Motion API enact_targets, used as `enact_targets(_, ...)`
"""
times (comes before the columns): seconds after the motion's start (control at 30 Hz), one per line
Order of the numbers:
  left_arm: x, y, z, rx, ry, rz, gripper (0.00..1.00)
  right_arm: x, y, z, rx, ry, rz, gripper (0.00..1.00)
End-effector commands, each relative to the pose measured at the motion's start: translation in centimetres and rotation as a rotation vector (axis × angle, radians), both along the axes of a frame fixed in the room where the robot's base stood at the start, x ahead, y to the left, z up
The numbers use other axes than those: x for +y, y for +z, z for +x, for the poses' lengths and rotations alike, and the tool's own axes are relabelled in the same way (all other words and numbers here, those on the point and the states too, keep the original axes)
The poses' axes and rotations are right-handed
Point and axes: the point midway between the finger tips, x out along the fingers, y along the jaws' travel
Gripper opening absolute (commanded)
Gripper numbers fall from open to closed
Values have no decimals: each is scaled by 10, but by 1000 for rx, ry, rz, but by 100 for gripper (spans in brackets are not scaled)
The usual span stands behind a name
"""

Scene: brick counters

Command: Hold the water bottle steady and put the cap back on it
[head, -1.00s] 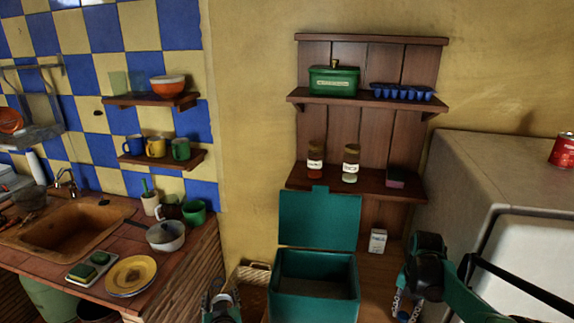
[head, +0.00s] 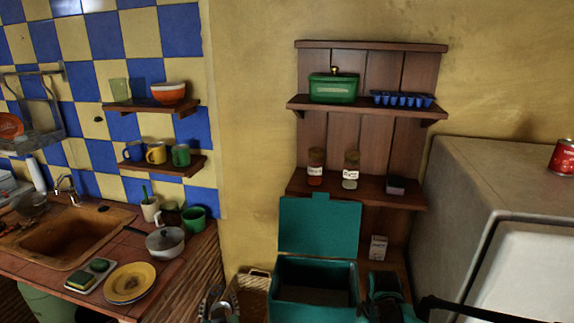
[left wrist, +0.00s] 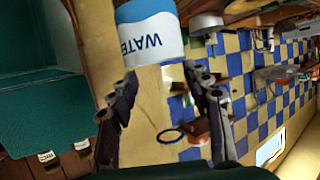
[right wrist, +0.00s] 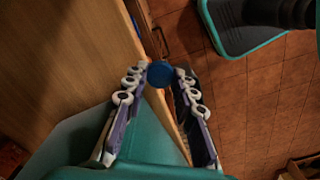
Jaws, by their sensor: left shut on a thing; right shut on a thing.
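The water bottle (left wrist: 150,38) shows in the left wrist view with a white and blue label reading WATER. My left gripper (left wrist: 162,80) is shut on it, a finger on each side. The bottle's top is outside that view. In the head view my left gripper (head: 220,303) is at the bottom edge, and the bottle cannot be made out there. The blue round cap (right wrist: 160,72) is between the fingertips of my right gripper (right wrist: 160,78), which is shut on it. In the head view only part of my right arm shows at the bottom, right of the teal box; its fingertips are hidden.
An open teal box (head: 318,240) stands at the bottom centre, close to both arms. A wicker basket (head: 255,290) is left of it. A grey-white fridge (head: 500,190) is at right. The sink counter (head: 190,262) is at left.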

Motion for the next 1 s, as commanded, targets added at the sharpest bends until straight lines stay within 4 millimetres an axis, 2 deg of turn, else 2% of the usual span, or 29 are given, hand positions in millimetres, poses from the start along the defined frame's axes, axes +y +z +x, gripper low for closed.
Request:
enact_targets(0.2, 0, 0, 0, 0, 0, 0, 0, 28, -13, -18, 0, -452, 0, 13)
enact_targets(0.43, 0, 0, 0, 0, 0, 0, 0, 44, -21, -32, 0, -776, 0, 13)
enact_targets(0.5, 0, -11, 0, 0, 0, 0, 0, 43, -32, -31, 0, -775, 0, 13)
enact_targets(0.57, 0, -13, 0, 0, 0, 0, 0, 43, -34, -31, 0, -774, 0, 13)
enact_targets(1.0, 0, -12, 0, 0, 0, 0, 0, 43, -33, -31, 0, -771, 0, 13)
